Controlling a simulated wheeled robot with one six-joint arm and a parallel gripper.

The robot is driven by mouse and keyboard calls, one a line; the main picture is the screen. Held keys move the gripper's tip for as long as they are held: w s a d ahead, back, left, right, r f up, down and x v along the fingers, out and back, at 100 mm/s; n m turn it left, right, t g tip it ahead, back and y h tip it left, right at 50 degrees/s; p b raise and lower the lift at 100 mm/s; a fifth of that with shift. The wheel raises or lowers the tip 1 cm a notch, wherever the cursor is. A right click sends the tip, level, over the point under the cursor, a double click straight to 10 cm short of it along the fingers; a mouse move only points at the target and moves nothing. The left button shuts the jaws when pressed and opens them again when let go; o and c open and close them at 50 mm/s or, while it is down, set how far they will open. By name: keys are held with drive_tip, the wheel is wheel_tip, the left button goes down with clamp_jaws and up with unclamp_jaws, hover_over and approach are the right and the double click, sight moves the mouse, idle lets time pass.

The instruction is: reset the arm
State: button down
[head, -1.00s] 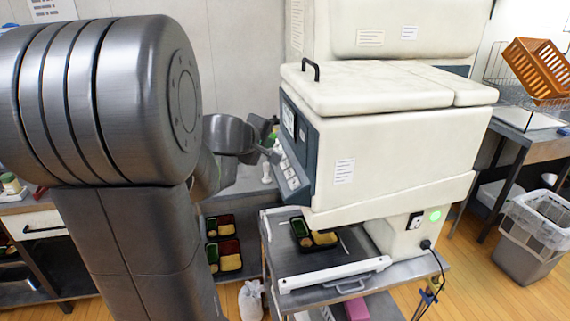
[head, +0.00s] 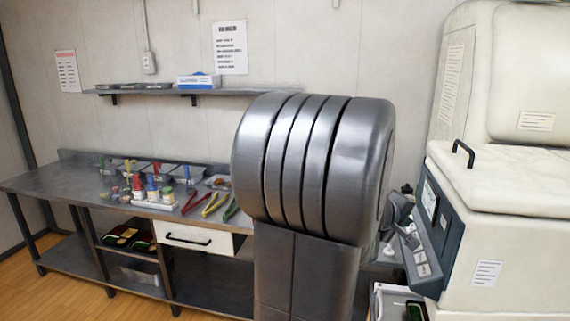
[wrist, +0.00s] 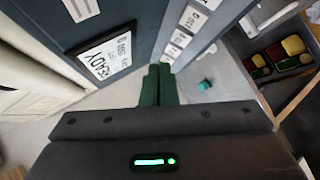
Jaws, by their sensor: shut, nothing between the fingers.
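My gripper shows in the wrist view (wrist: 158,88), its two dark green fingers pressed together with nothing between them. The fingers point toward the machine's blue-grey front panel, close by a screen (wrist: 106,58) reading READY and a column of white buttons (wrist: 183,32). I cannot tell whether the fingertips touch the panel. In the head view my large grey arm stands in the middle and hides most of the gripper. The white machine (head: 510,190) with its black handle is at the right edge.
A steel counter (head: 50,184) runs along the left wall with bottles, tongs (head: 215,204) and bins on it. A shelf (head: 130,91) hangs above. Bento trays (head: 125,237) lie in the counter's lower shelf. The wrist view shows a filled tray (wrist: 280,55). Open wooden floor lies at front left.

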drive_tip(key=shift+w+a+r+p, duration=0.1)
drive_tip(key=shift+a+r+p, duration=0.45)
drive_tip(key=shift+r, duration=0.3)
drive_tip(key=shift+w+a+r+p, duration=0.1)
drive_tip(key=shift+a+r+p, duration=0.4)
drive_tip(key=shift+r, duration=0.35)
wheel_tip(320, 180, down, 5)
drive_tip(key=d+b, duration=0.2)
drive_tip(key=b, duration=0.4)
drive_tip(key=shift+s+d+f, duration=0.2)
drive_tip(key=shift+s+d, duration=0.1)
drive_tip(key=shift+d, duration=0.1)
drive_tip(key=shift+b, duration=0.55)
